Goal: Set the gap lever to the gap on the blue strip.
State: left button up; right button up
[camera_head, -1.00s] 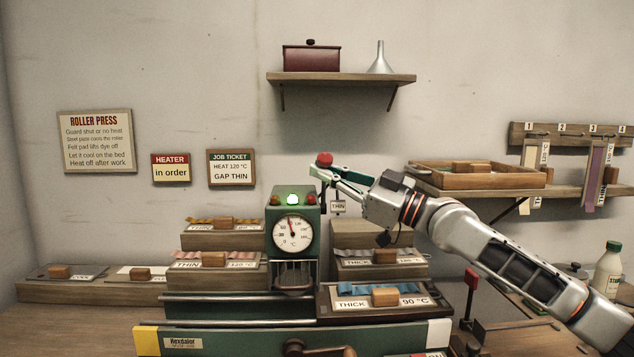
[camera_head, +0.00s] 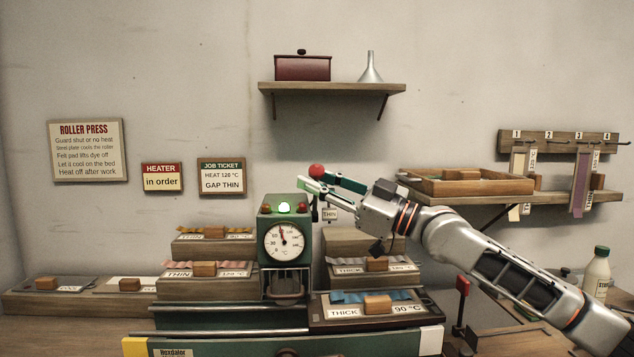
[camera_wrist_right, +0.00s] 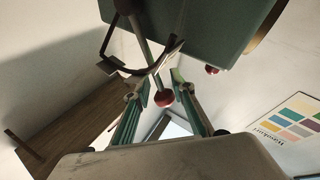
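The gap lever's red knob (camera_head: 317,170) stands above the right side of the green gauge housing (camera_head: 285,241). A small tag reading THIN (camera_head: 330,214) hangs just below it. My right gripper (camera_head: 308,184) is at the knob. In the right wrist view the knob (camera_wrist_right: 164,98) lies between my two spread fingers, with slight gaps showing at its sides. The blue strip (camera_head: 350,296) lies on the front right block behind a label reading THICK, 90 °C (camera_head: 345,310). My left gripper is out of view.
A green lamp (camera_head: 285,208) is lit above the dial. Stepped blocks with other strips flank the gauge. A job ticket (camera_head: 222,177) reads GAP THIN. A wooden tray (camera_head: 468,184) on the right shelf is close behind my right arm. A red-topped lever (camera_head: 463,286) stands lower right.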

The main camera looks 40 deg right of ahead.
jog(key=shift+w+f, duration=0.1)
jog(key=shift+d, duration=0.1)
jog(key=v, duration=1.2)
dwell(0.4)
dwell(0.5)
